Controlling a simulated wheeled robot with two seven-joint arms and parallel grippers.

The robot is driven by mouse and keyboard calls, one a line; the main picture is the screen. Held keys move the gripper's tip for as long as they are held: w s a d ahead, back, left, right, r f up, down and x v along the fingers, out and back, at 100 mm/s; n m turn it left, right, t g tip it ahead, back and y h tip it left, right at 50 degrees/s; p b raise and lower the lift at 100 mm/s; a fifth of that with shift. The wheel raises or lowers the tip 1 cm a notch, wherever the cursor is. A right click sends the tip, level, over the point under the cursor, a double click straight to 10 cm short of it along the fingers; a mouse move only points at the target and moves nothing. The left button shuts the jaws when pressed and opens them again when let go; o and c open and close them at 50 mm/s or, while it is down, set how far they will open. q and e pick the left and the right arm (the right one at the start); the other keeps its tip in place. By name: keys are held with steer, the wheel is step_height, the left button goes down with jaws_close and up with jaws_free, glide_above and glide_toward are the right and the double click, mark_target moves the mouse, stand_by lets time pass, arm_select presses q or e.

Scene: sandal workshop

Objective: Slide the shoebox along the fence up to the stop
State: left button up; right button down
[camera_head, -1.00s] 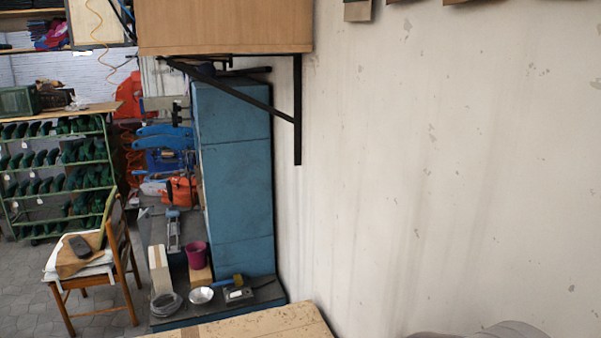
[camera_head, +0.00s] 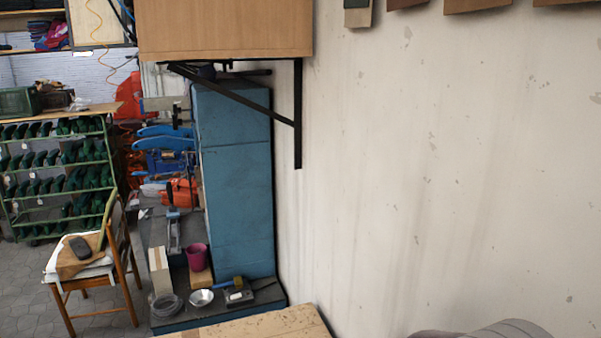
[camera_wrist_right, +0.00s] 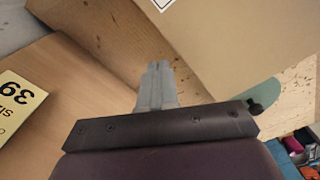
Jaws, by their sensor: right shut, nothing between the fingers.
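In the right wrist view a large plain tan cardboard face, which looks like the shoebox (camera_wrist_right: 235,45), fills the upper right, with part of a white label at the top edge. My right gripper (camera_wrist_right: 157,72) is shut and empty, its grey fingers pointing towards the cardboard. I cannot tell whether the fingertips touch it. A smooth wooden surface (camera_wrist_right: 75,95) lies to the left; I cannot tell whether it is the fence. A green piece with a black knob (camera_wrist_right: 262,97) shows at the right; I cannot tell whether it is the stop. My left gripper is out of view.
The head view shows the speckled bench top (camera_head: 265,326) at the bottom edge, a bare wall (camera_head: 430,180) to the right and a wooden cabinet (camera_head: 225,28) on a black bracket above.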

step_height(320, 180, up, 7)
steer(key=p, duration=0.5)
steer(key=shift+f, duration=0.15)
